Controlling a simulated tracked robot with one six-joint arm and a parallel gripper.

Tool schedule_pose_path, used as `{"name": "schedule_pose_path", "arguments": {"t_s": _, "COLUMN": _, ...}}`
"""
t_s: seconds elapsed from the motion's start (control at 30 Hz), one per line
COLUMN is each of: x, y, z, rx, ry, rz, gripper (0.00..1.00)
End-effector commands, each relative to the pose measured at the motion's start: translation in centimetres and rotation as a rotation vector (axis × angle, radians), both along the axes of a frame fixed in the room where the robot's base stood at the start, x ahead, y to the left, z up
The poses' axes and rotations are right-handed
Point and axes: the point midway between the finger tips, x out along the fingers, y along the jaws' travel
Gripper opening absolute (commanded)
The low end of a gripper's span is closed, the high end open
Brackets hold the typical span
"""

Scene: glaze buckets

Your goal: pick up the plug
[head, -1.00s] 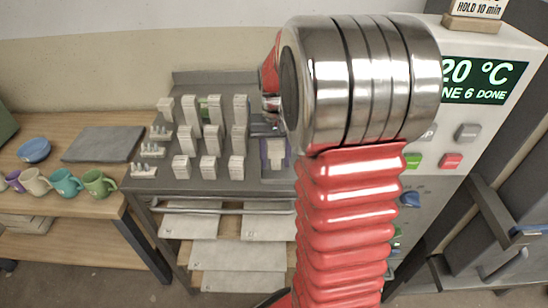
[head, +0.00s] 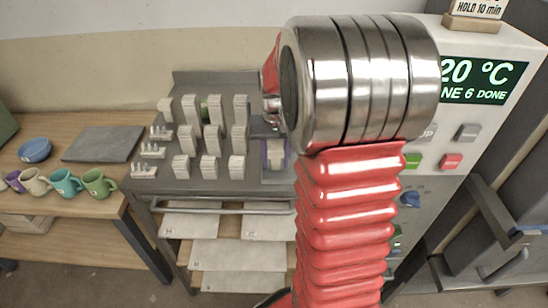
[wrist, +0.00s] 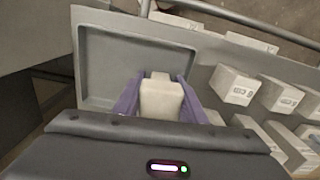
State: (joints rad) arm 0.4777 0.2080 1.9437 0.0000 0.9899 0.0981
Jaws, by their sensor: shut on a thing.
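The plug (wrist: 162,100) is a pale, off-white block with a narrower raised part at its far end. My gripper (wrist: 158,92) has two purple fingers, one on each side of the plug, and is shut on it. In the head view the plug (head: 276,153) shows between the purple fingers, over the right end of the grey bench. The plug's underside is hidden, so I cannot tell whether it still touches the surface below.
A shallow grey tray (wrist: 100,52) lies beside the fingers in the wrist view. Rows of pale upright blocks (head: 210,140) stand close by on the bench. Mugs (head: 65,182), a blue bowl (head: 34,150) and a grey slab (head: 103,144) are on the wooden table at left.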

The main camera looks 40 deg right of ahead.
Motion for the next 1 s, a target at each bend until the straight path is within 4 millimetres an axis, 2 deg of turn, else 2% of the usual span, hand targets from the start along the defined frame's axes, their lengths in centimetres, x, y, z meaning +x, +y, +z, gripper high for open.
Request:
{"name": "schedule_pose_path", "arguments": {"t_s": 0.37, "x": 0.1, "y": 0.0, "z": 0.6, "rx": -0.001, "ry": -0.002, "rz": 0.000, "gripper": 0.13}}
{"name": "schedule_pose_path", "arguments": {"t_s": 0.57, "x": 0.1, "y": -0.1, "z": 3.2, "rx": -0.002, "ry": -0.003, "rz": 0.000, "gripper": 0.13}}
{"name": "schedule_pose_path", "arguments": {"t_s": 0.8, "x": 0.1, "y": -0.1, "z": 7.4, "rx": -0.003, "ry": -0.004, "rz": -0.001, "gripper": 0.13}}
{"name": "schedule_pose_path", "arguments": {"t_s": 1.0, "x": 0.0, "y": 0.0, "z": 9.6, "rx": -0.001, "ry": -0.002, "rz": -0.001, "gripper": 0.13}}
